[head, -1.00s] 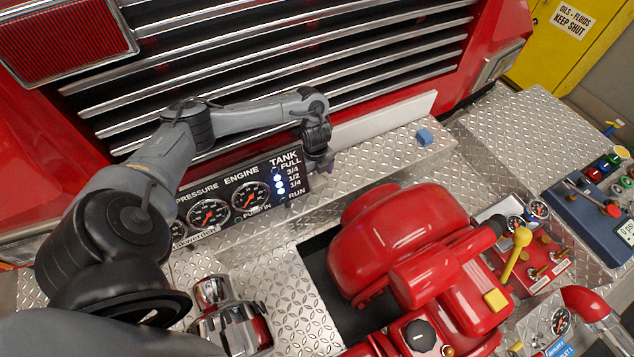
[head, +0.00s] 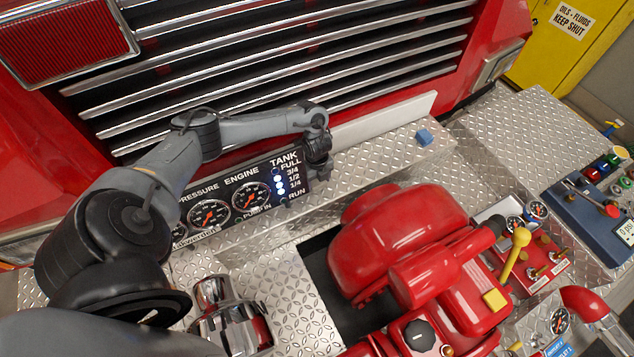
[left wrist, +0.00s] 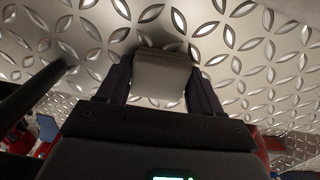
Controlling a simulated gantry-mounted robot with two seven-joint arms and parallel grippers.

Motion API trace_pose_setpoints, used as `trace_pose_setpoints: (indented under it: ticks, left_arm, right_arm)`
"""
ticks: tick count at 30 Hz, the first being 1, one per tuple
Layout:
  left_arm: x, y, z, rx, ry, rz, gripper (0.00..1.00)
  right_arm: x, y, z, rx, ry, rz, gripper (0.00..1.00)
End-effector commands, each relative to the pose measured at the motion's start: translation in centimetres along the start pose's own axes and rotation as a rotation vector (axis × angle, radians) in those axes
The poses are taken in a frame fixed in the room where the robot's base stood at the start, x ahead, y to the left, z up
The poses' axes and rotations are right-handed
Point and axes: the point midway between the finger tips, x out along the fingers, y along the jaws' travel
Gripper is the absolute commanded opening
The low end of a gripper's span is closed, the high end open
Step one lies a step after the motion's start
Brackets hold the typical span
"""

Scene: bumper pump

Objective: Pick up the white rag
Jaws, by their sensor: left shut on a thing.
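The white rag (left wrist: 160,76) shows as a pale grey-white piece between the two dark fingers of my left gripper (left wrist: 158,84) in the left wrist view. The fingers are shut on it from both sides. Patterned metal plate lies beyond it. In the head view my left gripper (head: 318,168) points down at the right end of the gauge panel, over the diamond-plate ledge. The rag cannot be made out clearly there. My right gripper is not in view.
The gauge panel (head: 240,196) stands close to the left of the gripper. A blue block (head: 424,137) sits on the diamond-plate ledge (head: 385,160) to the right. The red pump (head: 400,245) is in front. The chrome grille (head: 290,60) rises behind.

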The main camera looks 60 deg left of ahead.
Motion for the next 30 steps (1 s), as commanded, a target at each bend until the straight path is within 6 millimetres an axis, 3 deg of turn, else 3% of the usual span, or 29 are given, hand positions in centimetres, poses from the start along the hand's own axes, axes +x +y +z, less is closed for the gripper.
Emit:
trace_pose_setpoints:
  ticks: [14,21,30]
  left_arm:
    - [-1.0,-0.1,0.0,0.001,0.001,-0.002,0.36]
    - [-4.2,-0.1,0.1,0.002,-0.001,-0.004,0.36]
    - [-7.5,-4.9,-1.6,-0.001,0.001,-0.005,0.36]
  right_arm:
    - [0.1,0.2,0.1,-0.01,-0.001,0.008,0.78]
    - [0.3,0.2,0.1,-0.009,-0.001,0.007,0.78]
    - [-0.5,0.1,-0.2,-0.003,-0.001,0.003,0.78]
